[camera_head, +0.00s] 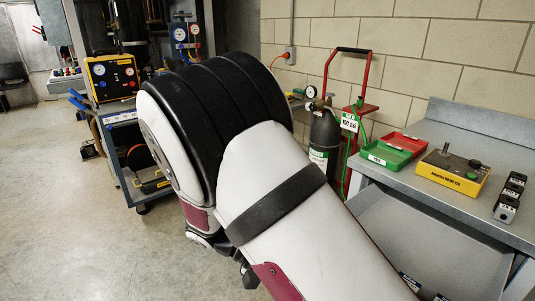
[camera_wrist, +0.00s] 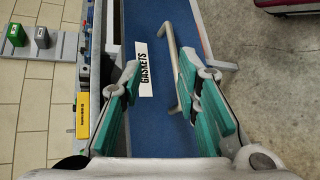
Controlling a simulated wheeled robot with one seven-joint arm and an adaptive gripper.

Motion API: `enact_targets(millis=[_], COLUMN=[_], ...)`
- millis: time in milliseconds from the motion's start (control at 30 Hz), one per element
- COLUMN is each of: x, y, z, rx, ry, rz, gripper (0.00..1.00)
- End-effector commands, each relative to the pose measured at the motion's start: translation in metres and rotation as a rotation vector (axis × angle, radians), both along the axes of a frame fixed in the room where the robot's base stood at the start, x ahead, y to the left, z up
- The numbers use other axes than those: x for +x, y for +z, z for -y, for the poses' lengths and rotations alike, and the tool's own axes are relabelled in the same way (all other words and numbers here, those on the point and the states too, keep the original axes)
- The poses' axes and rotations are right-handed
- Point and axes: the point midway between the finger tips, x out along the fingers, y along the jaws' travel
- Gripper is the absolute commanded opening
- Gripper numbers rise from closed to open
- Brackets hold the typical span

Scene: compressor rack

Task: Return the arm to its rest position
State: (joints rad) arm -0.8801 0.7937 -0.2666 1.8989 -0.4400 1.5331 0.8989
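My gripper (camera_wrist: 158,75) shows in the wrist view with its two teal-padded fingers spread apart. It is open and nothing is held between the fingers. Beyond the fingers is a blue surface (camera_wrist: 196,22) with a white "GASKETS" label (camera_wrist: 144,68) and a grey bar handle (camera_wrist: 178,70). I cannot tell how far the fingers are from it; no contact is visible. In the head view my bent white and black arm fills the middle, and my gripper is not visible there.
A grey workbench (camera_head: 450,140) stands at right with red and green trays (camera_head: 392,148) and a yellow device (camera_head: 452,173). A gas cylinder (camera_head: 323,143) on a red cart (camera_head: 362,108) is behind my arm. A tool cart (camera_head: 118,118) stands at left. Floor (camera_head: 60,220) at left is clear.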

Motion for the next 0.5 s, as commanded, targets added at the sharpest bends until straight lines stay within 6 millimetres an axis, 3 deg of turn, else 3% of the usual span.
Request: enact_targets(millis=[100,500], x=[-0.008,-0.055], y=[0.029,0.105], z=[0.017,0.066], rx=[0.143,0.590], ry=[-0.068,-0.172], rz=[-0.021,-0.007], gripper=[0.30,0.30])
